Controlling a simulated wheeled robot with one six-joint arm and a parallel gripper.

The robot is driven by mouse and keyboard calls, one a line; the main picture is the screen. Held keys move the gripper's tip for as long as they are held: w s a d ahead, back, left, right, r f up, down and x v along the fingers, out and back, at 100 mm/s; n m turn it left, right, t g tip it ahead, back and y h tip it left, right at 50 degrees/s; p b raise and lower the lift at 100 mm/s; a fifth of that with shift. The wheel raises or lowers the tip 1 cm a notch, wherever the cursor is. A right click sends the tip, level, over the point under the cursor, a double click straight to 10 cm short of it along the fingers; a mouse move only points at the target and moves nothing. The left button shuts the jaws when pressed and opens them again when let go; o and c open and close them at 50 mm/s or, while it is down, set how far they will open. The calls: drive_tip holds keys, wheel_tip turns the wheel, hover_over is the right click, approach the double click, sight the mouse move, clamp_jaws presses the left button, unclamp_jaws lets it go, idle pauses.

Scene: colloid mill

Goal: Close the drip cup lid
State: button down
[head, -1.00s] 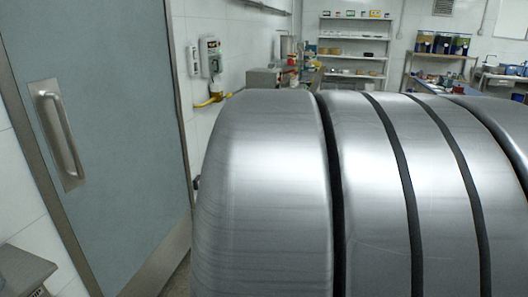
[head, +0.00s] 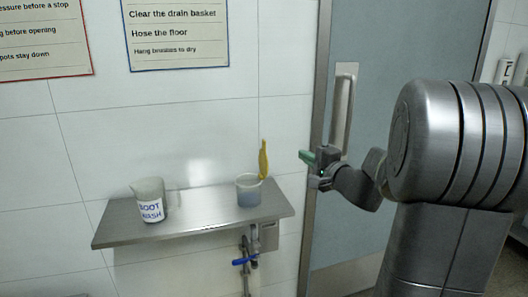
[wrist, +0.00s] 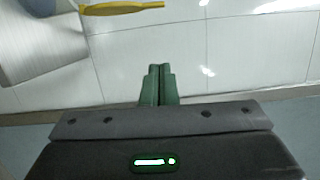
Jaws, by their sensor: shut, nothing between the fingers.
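The drip cup (head: 248,192) is a small translucent cup with bluish contents, at the right part of a wall shelf. Its yellow lid (head: 263,160) stands up on edge at the cup's right side, so the cup is open. My gripper (head: 306,157) is to the right of the lid, apart from it, with green fingers shut and empty. In the wrist view the shut green fingers (wrist: 158,84) point toward the wall tiles. The yellow lid (wrist: 122,7) shows edge-on at the top left there, with part of the cup (wrist: 45,8) beside it.
The metal shelf (head: 190,220) also holds a beaker labelled boot wash (head: 149,202) at its left. A valve with a blue handle (head: 245,261) is below the cup. A blue-grey door with a handle (head: 342,110) is behind my arm. Signs hang above.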

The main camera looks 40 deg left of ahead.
sight(265, 146)
drive_tip(key=w+a+p, duration=0.1)
drive_tip(key=a+p, duration=0.2)
drive_tip(key=a, duration=0.8)
drive_tip(key=shift+a+r, duration=0.15)
drive_tip(key=shift+s, duration=0.1)
drive_tip(key=s+a+n+b, duration=0.1)
drive_tip(key=n+b, duration=0.1)
drive_tip(key=b, duration=0.2)
drive_tip(key=shift+s+a, duration=0.25)
drive_tip(key=shift+s, duration=0.1)
drive_tip(key=s+a+f+n+t+h+p, duration=0.1)
drive_tip(key=s+a+f+n+h, duration=0.3)
drive_tip(key=s+a+f+n, duration=0.3)
drive_tip(key=shift+s+a+f+n+t+p, duration=0.3)
drive_tip(key=shift+s+f+n, duration=0.8)
drive_tip(key=shift+n, duration=1.8)
